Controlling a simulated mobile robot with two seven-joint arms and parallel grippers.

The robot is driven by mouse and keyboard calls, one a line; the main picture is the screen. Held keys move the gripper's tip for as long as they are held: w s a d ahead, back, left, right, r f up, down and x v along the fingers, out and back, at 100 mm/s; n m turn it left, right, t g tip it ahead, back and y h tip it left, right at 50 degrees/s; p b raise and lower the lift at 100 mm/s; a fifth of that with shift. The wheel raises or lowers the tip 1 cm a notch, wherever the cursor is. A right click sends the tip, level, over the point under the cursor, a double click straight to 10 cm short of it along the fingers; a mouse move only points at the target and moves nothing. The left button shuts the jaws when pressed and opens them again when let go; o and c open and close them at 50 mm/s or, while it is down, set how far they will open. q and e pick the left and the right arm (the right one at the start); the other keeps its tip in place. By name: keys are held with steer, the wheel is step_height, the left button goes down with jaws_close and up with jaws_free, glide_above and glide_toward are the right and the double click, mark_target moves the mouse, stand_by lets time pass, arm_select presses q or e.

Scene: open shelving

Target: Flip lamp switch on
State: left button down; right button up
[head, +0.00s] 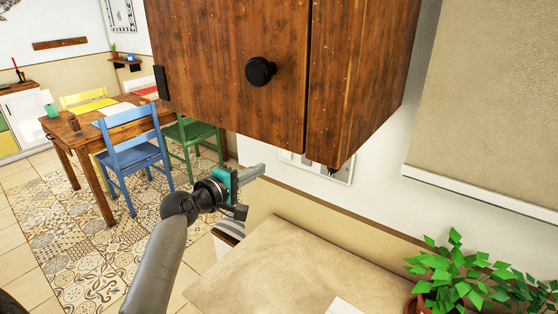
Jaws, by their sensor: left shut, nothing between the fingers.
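A pale framed panel (341,175) is on the white wall just below the hanging wooden cabinet. Its upper part is hidden by the cabinet, and I cannot tell whether it is the lamp switch. No lamp is clearly visible. My left gripper (256,171) is below the cabinet's lower edge, above the counter's left end. Its fingers are shut and empty, pointing right toward the panel, with a gap between them in the picture. My right gripper is not in view.
The wooden cabinet (230,65) with a black knob (260,72) hangs close above my gripper. A beige counter (275,265) lies below, mostly bare. A potted plant (455,275) stands at the right. A blue chair (133,150) and table are at the left.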

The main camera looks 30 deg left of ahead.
mark_target(286, 156)
arm_select(q)
steer(key=w, duration=0.6)
steer(key=w+f+b, duration=0.1)
steer(key=w, duration=0.2)
steer(key=shift+w+d+f, duration=0.1)
steer(key=shift+d, duration=0.25)
steer(key=shift+w+f+b, duration=0.15)
steer(key=shift+f+b, duration=0.05)
steer(key=shift+b, duration=0.6)
steer(key=shift+r, duration=0.15)
